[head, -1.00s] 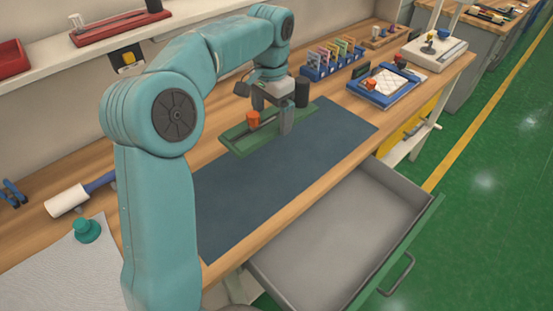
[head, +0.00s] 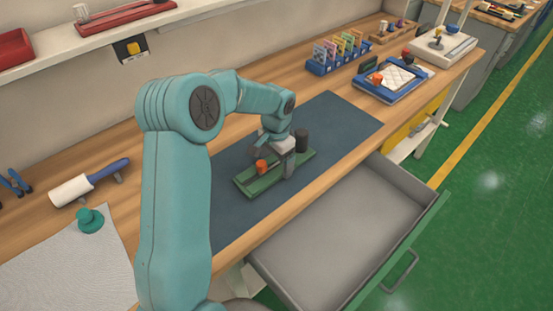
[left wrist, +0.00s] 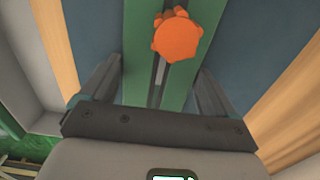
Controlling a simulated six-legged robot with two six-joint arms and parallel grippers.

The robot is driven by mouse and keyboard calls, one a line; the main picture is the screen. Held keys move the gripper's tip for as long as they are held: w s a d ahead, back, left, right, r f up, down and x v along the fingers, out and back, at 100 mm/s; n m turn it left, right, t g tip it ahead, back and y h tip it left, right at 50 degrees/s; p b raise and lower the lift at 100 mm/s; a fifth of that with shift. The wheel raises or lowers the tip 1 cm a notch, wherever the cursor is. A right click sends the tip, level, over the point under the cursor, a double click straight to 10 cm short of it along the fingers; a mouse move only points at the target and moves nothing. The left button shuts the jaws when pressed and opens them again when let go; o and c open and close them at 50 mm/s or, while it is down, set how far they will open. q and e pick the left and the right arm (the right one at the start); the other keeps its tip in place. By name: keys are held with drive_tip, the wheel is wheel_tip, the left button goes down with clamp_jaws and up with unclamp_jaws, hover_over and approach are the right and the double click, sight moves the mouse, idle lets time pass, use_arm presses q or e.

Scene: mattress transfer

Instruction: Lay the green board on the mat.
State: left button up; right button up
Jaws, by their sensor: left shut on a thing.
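The green board (head: 266,182) is a long plate with an orange knob (head: 262,167) on it. My left gripper (head: 287,166) is shut on the board, and the board appears level over the middle of the dark blue mat (head: 338,118). I cannot tell whether the board touches the mat or hangs just above it. In the left wrist view, the board (left wrist: 134,72) runs between the two fingers of my left gripper (left wrist: 157,88), with the orange knob (left wrist: 177,37) beyond them. My right gripper is not in view.
An open grey drawer (head: 330,230) juts out below the bench's front edge. A blue rack (head: 340,52) and a blue tray (head: 392,82) stand behind and right of the mat. A roller (head: 75,190) and a teal knob (head: 89,220) lie at the left.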

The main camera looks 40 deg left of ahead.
sight(277, 165)
use_arm(q)
drive_tip(key=shift+f, duration=0.15)
drive_tip(key=o, duration=1.1)
wheel_tip(277, 165, up, 12)
drive_tip(key=shift+r, duration=0.25)
